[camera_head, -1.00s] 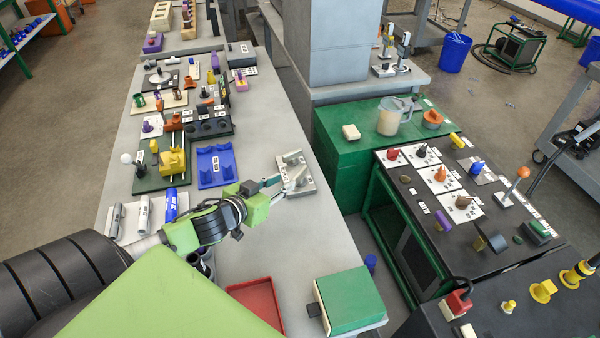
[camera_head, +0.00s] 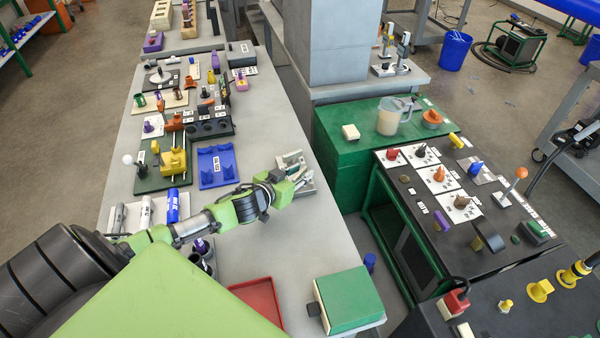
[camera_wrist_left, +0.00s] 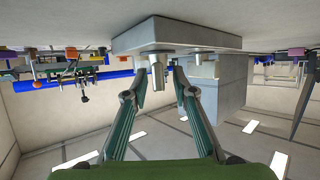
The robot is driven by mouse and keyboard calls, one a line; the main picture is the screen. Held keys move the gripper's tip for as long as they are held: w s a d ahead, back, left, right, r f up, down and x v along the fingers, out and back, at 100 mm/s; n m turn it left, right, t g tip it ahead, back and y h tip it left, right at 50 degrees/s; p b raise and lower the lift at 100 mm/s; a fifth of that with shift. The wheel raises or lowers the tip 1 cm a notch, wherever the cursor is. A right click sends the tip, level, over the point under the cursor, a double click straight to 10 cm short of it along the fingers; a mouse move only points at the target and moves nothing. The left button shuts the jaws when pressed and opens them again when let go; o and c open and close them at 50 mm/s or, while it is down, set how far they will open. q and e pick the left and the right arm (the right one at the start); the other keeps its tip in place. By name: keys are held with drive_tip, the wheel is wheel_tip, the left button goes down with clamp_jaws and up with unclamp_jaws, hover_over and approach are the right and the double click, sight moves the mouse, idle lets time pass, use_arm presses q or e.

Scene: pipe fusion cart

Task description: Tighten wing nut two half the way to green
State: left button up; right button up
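A grey metal fixture (camera_head: 291,159) sits near the right edge of the long grey table; my left gripper covers much of it. In the left wrist view, the picture is upside down and the fixture's plate (camera_wrist_left: 180,42) hangs at the top with short light posts. My left gripper (camera_head: 304,182) is at the fixture. In the left wrist view its two fingers (camera_wrist_left: 161,88) are apart, and one post (camera_wrist_left: 158,68) shows in the gap between the tips. I cannot tell whether they touch it. No wing nut or green mark can be made out. My right gripper is not in view.
A blue tray (camera_head: 217,166) and a yellow clamp on a dark green base (camera_head: 150,181) lie left of the fixture. A red tray (camera_head: 262,300) and a green-topped box (camera_head: 350,299) are nearer. A green cabinet (camera_head: 345,180) stands right of the table edge.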

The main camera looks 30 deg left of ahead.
use_arm(q)
clamp_jaws()
drive_tip(key=shift+a+r+m+h+p, duration=0.1)
drive_tip(key=shift+m+h+p, duration=0.3)
drive_tip(key=shift+m+h, duration=1.1)
drive_tip(key=shift+h, duration=0.3)
drive_tip(key=shift+m+g+h+b, duration=0.5)
drive_tip(key=shift+m+g+h, duration=0.1)
drive_tip(key=shift+m+h, duration=0.35)
